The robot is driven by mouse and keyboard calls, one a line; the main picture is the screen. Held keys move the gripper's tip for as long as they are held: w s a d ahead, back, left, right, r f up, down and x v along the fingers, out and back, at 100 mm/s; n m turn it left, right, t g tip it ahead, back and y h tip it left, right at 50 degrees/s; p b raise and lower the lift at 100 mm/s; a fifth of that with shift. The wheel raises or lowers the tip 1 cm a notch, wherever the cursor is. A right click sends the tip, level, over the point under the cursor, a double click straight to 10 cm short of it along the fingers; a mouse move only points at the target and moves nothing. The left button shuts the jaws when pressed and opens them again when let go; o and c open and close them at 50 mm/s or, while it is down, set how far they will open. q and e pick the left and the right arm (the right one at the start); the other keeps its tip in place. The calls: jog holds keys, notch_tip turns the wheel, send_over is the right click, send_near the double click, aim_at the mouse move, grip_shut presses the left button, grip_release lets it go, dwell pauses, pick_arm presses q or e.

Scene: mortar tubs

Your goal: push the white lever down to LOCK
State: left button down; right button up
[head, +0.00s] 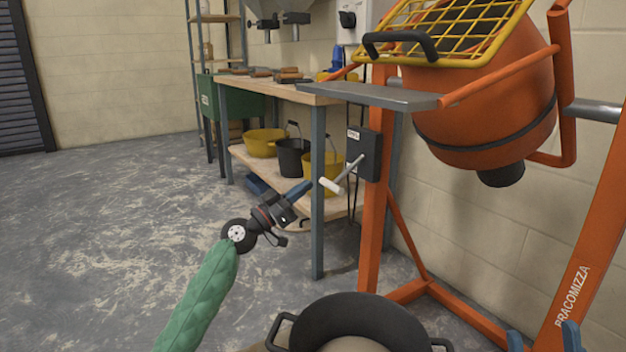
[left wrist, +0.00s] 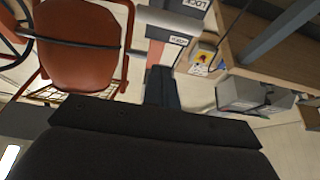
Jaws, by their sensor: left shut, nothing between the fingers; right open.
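The white lever (head: 331,186) sticks out toward the lower left from a dark switch box (head: 364,154) on the orange mixer frame. Its grey rod ends in a white grip. My left gripper (head: 304,188) is shut and empty, just left of the grip; I cannot tell whether it touches. My right gripper (head: 543,341) is open at the bottom right, mostly cut off.
The orange mixer drum (head: 490,115) with its yellow grille hangs above right. A workbench (head: 290,92) with a grey leg stands behind the lever, with yellow and black buckets (head: 292,157) on its lower shelf. A black tub (head: 355,320) is at the bottom. Open floor lies left.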

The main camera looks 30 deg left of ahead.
pick_arm(q)
jog(key=shift+v, duration=1.6)
jog(key=shift+f, duration=0.15)
